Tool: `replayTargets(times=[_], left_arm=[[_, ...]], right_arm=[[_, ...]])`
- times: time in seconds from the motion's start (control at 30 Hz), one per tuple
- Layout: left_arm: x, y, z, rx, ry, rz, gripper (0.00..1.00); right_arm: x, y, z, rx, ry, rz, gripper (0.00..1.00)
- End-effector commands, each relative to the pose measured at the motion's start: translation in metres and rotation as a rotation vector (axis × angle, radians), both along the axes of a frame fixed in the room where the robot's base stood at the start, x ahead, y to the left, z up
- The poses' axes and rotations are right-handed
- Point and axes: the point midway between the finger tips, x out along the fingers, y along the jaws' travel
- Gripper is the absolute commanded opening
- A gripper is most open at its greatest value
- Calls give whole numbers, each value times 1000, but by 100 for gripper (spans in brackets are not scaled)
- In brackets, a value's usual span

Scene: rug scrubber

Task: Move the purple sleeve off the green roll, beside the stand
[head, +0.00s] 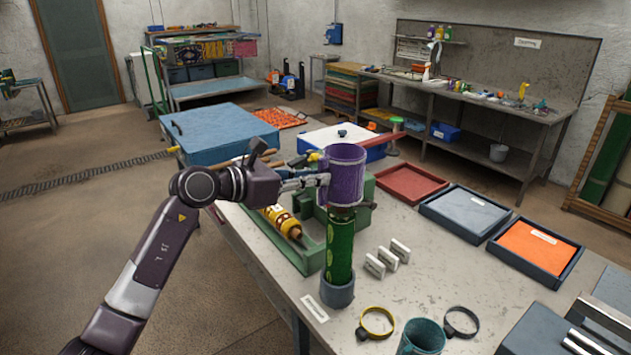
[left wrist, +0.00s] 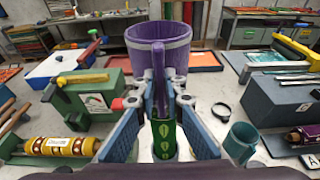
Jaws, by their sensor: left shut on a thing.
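The purple sleeve (head: 343,172) is an open cylinder with a handle, held upright at the top of the green roll (head: 339,250). My left gripper (head: 320,181) is shut on the sleeve's handle from the left. The green roll stands upright in a round grey stand (head: 338,291) on the workbench. In the left wrist view the sleeve (left wrist: 160,48) fills the top middle, its handle between my left fingers (left wrist: 160,92). The green roll (left wrist: 164,136) shows below it. I cannot tell whether the sleeve's lower rim is fully clear of the roll's top. My right gripper is out of view.
Three small pale blocks (head: 387,256) stand right of the roll. A yellow ring (head: 376,323), a dark ring and a teal cup (head: 421,338) are near the front. Green holders with a yellow roll (head: 281,220) lie left. Trays (head: 465,212) line the right; bare bench lies between.

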Motion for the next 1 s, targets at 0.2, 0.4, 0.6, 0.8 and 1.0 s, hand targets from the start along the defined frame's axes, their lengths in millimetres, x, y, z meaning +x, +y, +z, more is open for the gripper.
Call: replayTargets(times=[0.2,0.4,0.6,0.8,1.0], left_arm=[[0,0,18,0,-2,0,0],[0,0,27,0,-1,0,0],[0,0,30,1,-1,0,0],[0,0,30,0,-1,0,0],[0,0,30,0,-1,0,0]], right_arm=[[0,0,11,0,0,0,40],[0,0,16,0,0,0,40],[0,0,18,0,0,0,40],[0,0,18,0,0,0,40],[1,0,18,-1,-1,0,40]])
